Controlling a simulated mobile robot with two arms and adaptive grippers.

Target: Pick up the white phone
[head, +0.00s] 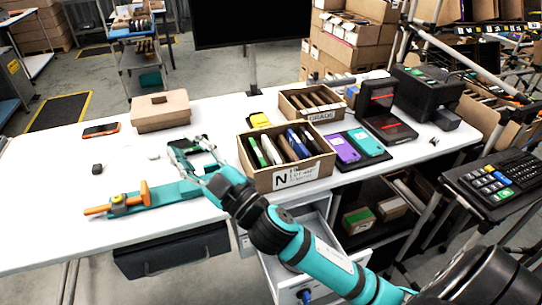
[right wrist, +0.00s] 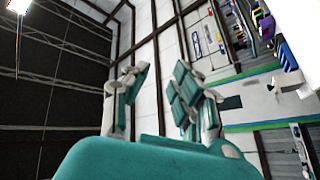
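A carton marked N (head: 290,178) stands on the white table with several phones or thin devices upright and leaning in it. A white-edged one (head: 271,150) stands near its left side; I cannot tell for sure that it is the white phone. My right gripper (head: 190,148) is to the left of this carton, apart from it, above the table. In the right wrist view its two fingers (right wrist: 156,95) are spread with nothing between them, and the camera looks up at the ceiling. My left gripper is not in view.
Behind the N carton is a second open carton (head: 312,103). A purple phone (head: 341,148) and a teal one (head: 365,142) lie to its right. A closed brown box (head: 160,110), an orange-edged phone (head: 101,130) and an orange-handled tool (head: 125,202) lie left. The front-left table is mostly clear.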

